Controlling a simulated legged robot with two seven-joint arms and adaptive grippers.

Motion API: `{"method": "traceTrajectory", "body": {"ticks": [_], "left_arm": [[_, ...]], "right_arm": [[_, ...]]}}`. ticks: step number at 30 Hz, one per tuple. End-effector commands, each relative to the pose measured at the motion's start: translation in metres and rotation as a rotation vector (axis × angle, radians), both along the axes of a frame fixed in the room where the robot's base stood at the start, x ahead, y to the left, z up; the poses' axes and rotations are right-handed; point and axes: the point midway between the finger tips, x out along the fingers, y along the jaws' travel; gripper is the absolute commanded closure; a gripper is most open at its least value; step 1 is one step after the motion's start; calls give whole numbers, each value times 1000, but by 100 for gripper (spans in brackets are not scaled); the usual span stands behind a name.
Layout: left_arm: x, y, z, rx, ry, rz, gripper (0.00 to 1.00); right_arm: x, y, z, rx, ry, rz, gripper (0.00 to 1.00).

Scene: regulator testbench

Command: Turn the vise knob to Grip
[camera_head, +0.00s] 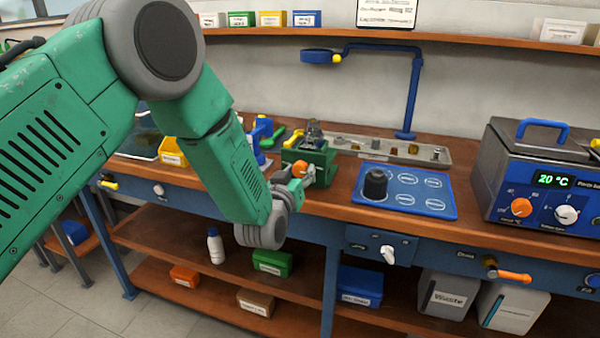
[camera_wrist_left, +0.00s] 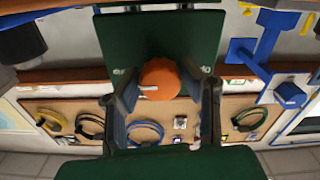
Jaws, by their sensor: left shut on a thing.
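The vise is a dark green block (camera_head: 318,157) on the workbench, left of the blue tray. Its round orange knob (camera_head: 299,168) faces the front. My left gripper (camera_head: 301,178) is at the knob and shut on it. In the left wrist view, the orange knob (camera_wrist_left: 159,79) sits between the two fingers of the left gripper (camera_wrist_left: 162,92). White lettering shows on the green face (camera_wrist_left: 160,30) on both sides of the knob, partly covered by the fingers, so I cannot tell the knob's setting. My right gripper is not in view.
Right of the vise is a blue tray (camera_head: 408,204) holding a black cylinder (camera_head: 375,184). A blue-fronted heating unit (camera_head: 545,185) stands at the right. A blue arm stand (camera_head: 412,95) rises behind.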

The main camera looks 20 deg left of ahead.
Motion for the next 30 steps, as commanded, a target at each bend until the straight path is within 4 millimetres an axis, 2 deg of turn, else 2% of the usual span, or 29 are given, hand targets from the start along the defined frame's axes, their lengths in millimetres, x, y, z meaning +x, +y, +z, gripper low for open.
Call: {"method": "traceTrajectory", "body": {"ticks": [1, 3, 4, 5, 17, 20, 30], "left_arm": [[-3, -1, -9, 2, 21, -4, 95], [-3, -1, -9, 1, 21, -4, 95], [-3, -1, -9, 1, 21, -4, 55], [-3, -2, -8, 1, 20, -4, 45], [-7, 0, -2, -1, 7, -1, 45], [-20, 0, -2, -1, 9, -3, 45], [-90, 2, -4, 0, 12, -3, 45]], "right_arm": [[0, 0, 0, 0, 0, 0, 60], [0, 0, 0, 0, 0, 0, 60], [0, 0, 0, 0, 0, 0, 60], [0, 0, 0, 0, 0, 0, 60], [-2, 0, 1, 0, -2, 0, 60], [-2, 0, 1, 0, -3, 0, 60], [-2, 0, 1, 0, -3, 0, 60]]}}
